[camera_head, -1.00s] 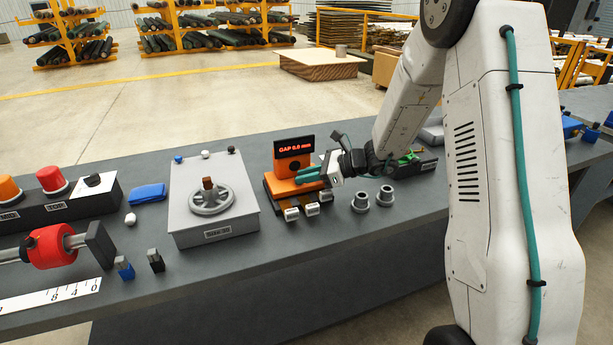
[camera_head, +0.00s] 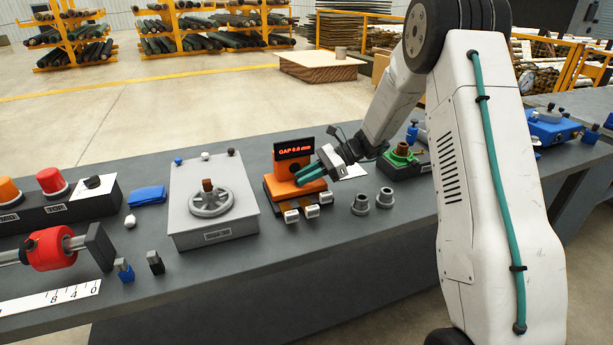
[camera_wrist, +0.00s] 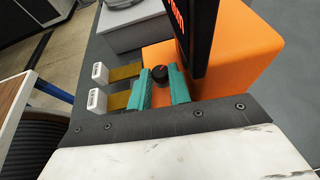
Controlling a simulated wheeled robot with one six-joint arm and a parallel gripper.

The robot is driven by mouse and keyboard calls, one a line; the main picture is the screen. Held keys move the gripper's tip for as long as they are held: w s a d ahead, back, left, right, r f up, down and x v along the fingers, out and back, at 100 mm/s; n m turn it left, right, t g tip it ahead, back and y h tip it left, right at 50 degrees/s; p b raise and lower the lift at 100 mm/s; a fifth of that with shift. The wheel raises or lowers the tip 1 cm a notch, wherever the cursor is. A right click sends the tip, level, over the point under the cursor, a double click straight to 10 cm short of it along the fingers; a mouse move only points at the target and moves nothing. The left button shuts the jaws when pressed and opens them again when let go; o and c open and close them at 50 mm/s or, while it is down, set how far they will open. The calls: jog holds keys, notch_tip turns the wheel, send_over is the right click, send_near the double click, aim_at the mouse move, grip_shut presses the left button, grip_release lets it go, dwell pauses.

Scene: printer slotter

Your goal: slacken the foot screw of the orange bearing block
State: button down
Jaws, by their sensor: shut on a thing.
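The orange bearing block (camera_head: 283,187) stands on the grey bench, with a dark upright display (camera_head: 294,148) in red letters that seem to read "GAP 0.0 mm". In the wrist view, the orange block (camera_wrist: 240,75) fills the right side and the display (camera_wrist: 195,35) stands beside my fingers. My gripper (camera_head: 312,173) has two teal fingers, reaching in from the right. In the wrist view, my gripper (camera_wrist: 159,74) is shut on a small round black knob, which I take as the foot screw (camera_wrist: 160,77). The fingers hide the knob's sides.
Several white-tagged brass strips (camera_wrist: 123,101) lie in front of the block. Two grey flanged bushings (camera_head: 372,199) stand to its right. A grey box with a handwheel (camera_head: 212,201) is at left. A green fixture (camera_head: 402,154) stands behind the gripper.

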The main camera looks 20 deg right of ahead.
jog(key=c, duration=1.6)
grip_release()
jog(key=shift+v, duration=3.95)
